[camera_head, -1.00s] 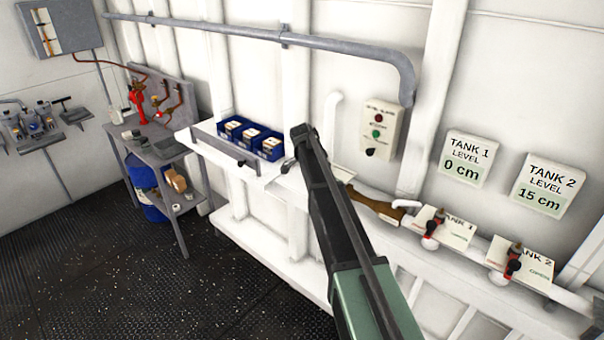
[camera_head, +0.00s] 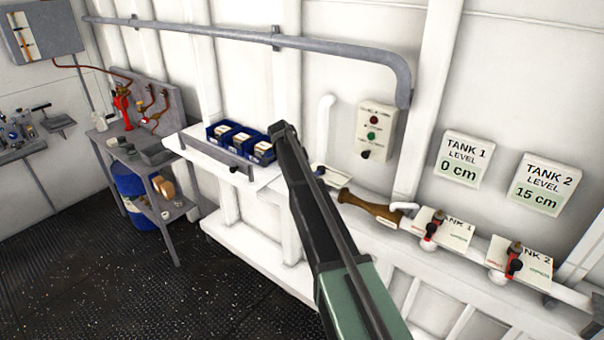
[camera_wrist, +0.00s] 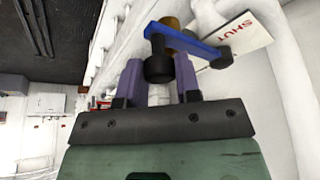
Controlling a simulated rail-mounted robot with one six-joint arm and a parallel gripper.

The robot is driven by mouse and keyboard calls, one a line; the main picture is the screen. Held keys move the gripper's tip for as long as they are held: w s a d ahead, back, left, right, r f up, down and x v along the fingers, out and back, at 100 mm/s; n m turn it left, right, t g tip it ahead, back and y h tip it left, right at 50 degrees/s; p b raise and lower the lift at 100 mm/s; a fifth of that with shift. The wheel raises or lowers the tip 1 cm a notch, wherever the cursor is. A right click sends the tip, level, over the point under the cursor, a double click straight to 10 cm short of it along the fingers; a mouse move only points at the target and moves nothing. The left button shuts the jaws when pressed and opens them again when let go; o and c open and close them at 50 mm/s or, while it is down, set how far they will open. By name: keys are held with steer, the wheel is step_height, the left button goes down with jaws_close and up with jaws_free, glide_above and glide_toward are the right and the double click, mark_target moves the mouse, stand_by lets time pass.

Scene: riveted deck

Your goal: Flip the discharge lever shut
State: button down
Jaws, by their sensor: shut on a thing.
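The discharge lever is a blue bar (camera_wrist: 190,42) with a black knob (camera_wrist: 159,68), near the top middle of the wrist view. It is mounted by a white plate lettered SHUT (camera_wrist: 236,36); other lettering on it is hidden. A brass-coloured part (camera_wrist: 171,24) shows behind the bar. My gripper (camera_wrist: 159,62) has its two purple fingers either side of the black knob and is shut on it. In the head view a small blue part (camera_head: 320,170) and a pale plate (camera_head: 334,177) show just right of my arm; my gripper is hidden there.
A shelf with blue bins (camera_head: 238,138) is left of my arm. Dark floor is clear at lower left.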

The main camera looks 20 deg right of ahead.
steer(key=shift+w, duration=0.1)
steer(key=c, duration=0.8)
jaws_free()
steer(key=shift+r, duration=0.1)
steer(key=p+v, duration=1)
steer(key=shift+a+r, duration=0.25)
